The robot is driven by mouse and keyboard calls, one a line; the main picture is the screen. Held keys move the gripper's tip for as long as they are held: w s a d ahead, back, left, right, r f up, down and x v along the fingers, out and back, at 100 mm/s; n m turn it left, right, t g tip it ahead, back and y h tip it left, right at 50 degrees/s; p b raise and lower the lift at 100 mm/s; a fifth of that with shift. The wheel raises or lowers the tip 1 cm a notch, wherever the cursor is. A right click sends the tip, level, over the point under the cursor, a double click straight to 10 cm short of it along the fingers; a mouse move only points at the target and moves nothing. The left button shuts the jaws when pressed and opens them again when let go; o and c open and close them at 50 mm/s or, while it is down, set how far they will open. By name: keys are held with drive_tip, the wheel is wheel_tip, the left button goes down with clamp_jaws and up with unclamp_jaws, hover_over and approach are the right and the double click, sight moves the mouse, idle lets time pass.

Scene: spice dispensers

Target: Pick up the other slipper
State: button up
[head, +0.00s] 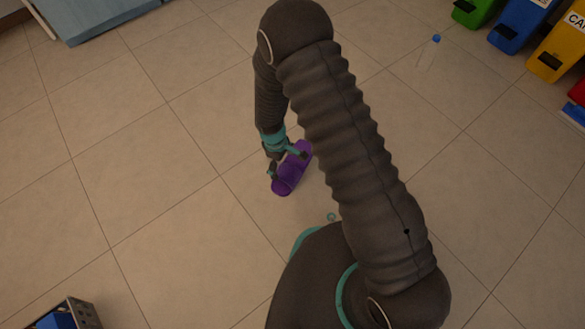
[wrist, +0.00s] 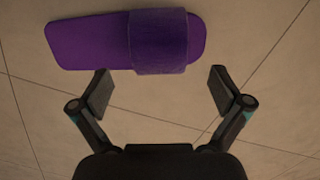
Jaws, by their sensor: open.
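A purple slipper (head: 288,177) lies on the tiled floor in the middle of the head view, partly covered by my gripper (head: 287,160). In the wrist view the slipper (wrist: 90,40) lies crosswise at the top, with its wide strap (wrist: 160,42) toward the right. My gripper (wrist: 160,92) is open and empty, its two fingers spread wide. In that picture the fingertips are just below the slipper's near edge, with bare floor between them. I cannot tell how high they are above the floor. Only one slipper is in view.
A clear bottle with a blue cap (head: 430,51) stands at the upper right. Green, blue and yellow bins (head: 555,55) line the top right. A crate with something blue inside (head: 88,312) is at the lower left. Floor left of the slipper is clear.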

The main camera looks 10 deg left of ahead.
sight(286, 171)
drive_tip(key=shift+s+d+f+b, duration=0.1)
drive_tip(key=shift+d+f+b, duration=0.1)
drive_tip(key=shift+f, duration=0.75)
drive_tip(key=shift+w+d+f+b, duration=0.1)
drive_tip(key=shift+d+f+b, duration=0.1)
drive_tip(key=shift+f, duration=0.7)
drive_tip(key=shift+s+d+f+b, duration=0.1)
drive_tip(key=shift+d+f+b, duration=0.1)
drive_tip(key=shift+f, duration=0.75)
drive_tip(key=c, duration=1.3)
